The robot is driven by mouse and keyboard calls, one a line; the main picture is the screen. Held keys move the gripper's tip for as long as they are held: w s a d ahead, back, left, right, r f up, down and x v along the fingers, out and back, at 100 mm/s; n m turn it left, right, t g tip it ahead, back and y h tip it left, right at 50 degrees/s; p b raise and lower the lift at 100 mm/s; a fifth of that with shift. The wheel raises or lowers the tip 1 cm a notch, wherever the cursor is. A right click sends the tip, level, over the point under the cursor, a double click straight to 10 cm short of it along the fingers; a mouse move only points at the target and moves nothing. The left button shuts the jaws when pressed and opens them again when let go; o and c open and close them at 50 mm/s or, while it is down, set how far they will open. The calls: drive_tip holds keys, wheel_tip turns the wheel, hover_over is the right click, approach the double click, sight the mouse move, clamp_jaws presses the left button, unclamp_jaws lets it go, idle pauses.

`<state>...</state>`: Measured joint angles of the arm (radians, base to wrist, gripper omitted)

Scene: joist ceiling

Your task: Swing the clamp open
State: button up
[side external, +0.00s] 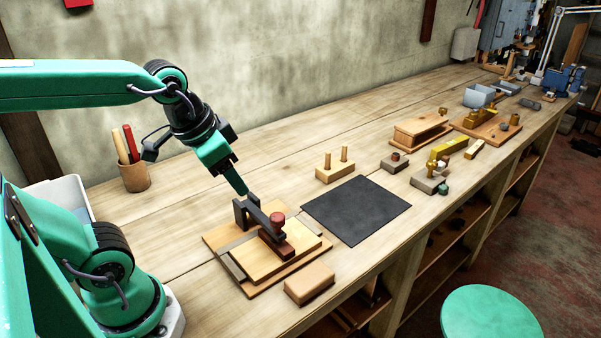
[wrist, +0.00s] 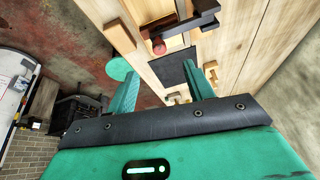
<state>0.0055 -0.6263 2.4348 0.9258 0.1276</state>
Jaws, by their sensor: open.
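The clamp (side external: 257,217) is a dark bar with a red knob (side external: 277,219), lying across a pale wooden board (side external: 265,262) on a wooden base. Its dark upright end stands at the back of the base, and a red-brown block lies below the knob. In the wrist view the dark bar (wrist: 190,22) and knob (wrist: 158,46) show at the top. My gripper (side external: 242,189) is just above the upright end in the side view; whether it touches is unclear. In the wrist view my gripper (wrist: 168,70) has its fingers apart, with nothing held between them.
A tan block (side external: 310,284) lies in front of the base. A black mat (side external: 356,209) lies to the right, with a two-peg wooden block (side external: 335,172) behind it. A pencil cup (side external: 134,176) and white bin (side external: 66,194) stand left. Bare bench lies behind the clamp.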

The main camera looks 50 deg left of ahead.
sight(277, 215)
drive_tip(key=w+f+m+g, duration=0.1)
drive_tip(key=w+m, duration=0.1)
drive_tip(key=w+f+m+g, duration=0.1)
drive_tip(key=w+f+m, duration=0.1)
drive_tip(key=w, duration=0.1)
drive_tip(key=w+d+f+m+g, duration=0.1)
drive_tip(key=w+f+m+g, duration=0.1)
drive_tip(key=w, duration=0.1)
drive_tip(key=shift+w+f+m, duration=0.1)
drive_tip(key=shift+f+m, duration=0.05)
drive_tip(key=shift+m, duration=0.15)
drive_tip(key=shift+w+f+m+g, duration=0.3)
drive_tip(key=shift+w+f+m, duration=0.05)
drive_tip(key=shift+f+m, duration=0.05)
drive_tip(key=shift+f, duration=0.15)
drive_tip(key=shift+f, duration=3.75)
clamp_jaws()
